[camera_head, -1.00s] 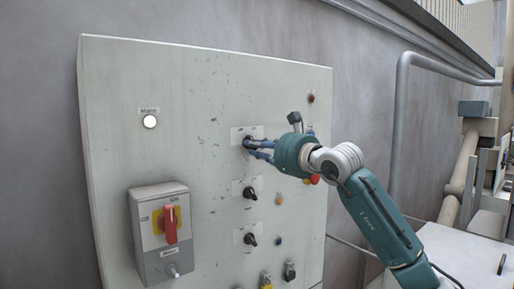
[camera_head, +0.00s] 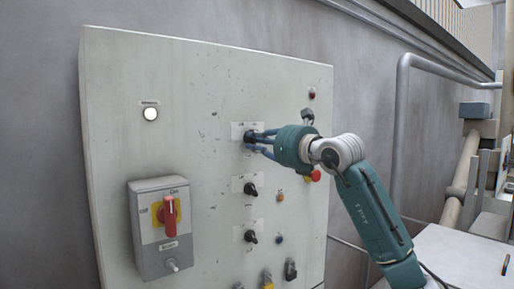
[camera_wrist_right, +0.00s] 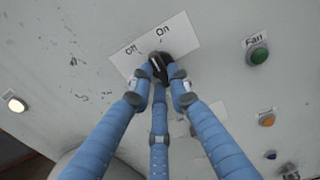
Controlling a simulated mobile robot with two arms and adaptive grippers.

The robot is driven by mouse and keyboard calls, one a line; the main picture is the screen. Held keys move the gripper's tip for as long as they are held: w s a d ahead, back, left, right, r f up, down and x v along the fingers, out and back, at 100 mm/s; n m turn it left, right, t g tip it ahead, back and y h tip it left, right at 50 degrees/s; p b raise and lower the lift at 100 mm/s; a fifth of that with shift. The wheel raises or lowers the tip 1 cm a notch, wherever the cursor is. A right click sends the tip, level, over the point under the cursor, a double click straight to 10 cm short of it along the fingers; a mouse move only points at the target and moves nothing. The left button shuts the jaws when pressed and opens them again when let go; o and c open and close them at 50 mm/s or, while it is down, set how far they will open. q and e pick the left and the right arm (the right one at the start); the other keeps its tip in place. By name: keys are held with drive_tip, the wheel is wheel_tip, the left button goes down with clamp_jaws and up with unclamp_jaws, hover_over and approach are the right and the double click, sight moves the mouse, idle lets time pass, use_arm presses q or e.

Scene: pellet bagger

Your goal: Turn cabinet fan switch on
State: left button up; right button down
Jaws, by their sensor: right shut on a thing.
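The black rotary switch (camera_head: 248,136) with an Off/On label plate (camera_head: 237,131) is the top one in a column on the grey cabinet door. My right gripper (camera_head: 254,142) is shut on its knob. In the right wrist view, the blue fingers (camera_wrist_right: 160,72) close around the black knob (camera_wrist_right: 158,58), below the words "Off" and "On" on the plate (camera_wrist_right: 183,38). The fingers hide much of the knob, so I cannot tell which way it points. My left gripper is not in view.
Two more black rotary switches (camera_head: 250,190) (camera_head: 250,237) sit below. A red-handled main switch box (camera_head: 160,240) juts out at lower left, with a lit white lamp (camera_head: 151,114) above. A green button (camera_wrist_right: 258,56) labelled "Fan" is right of the fingers. A grey pipe (camera_head: 402,130) stands at right.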

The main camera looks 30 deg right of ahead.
drive_tip(key=m+b, duration=0.1)
drive_tip(key=m, duration=0.4)
drive_tip(key=shift+a+r+m, duration=0.1)
drive_tip(key=shift+r+m, duration=0.05)
drive_tip(key=shift+m, duration=0.15)
idle(0.4)
drive_tip(key=c, duration=1.6)
unclamp_jaws()
drive_tip(key=shift+c, duration=0.2)
drive_tip(key=shift+s, duration=0.1)
drive_tip(key=s+d, duration=0.1)
drive_tip(key=s, duration=1.1)
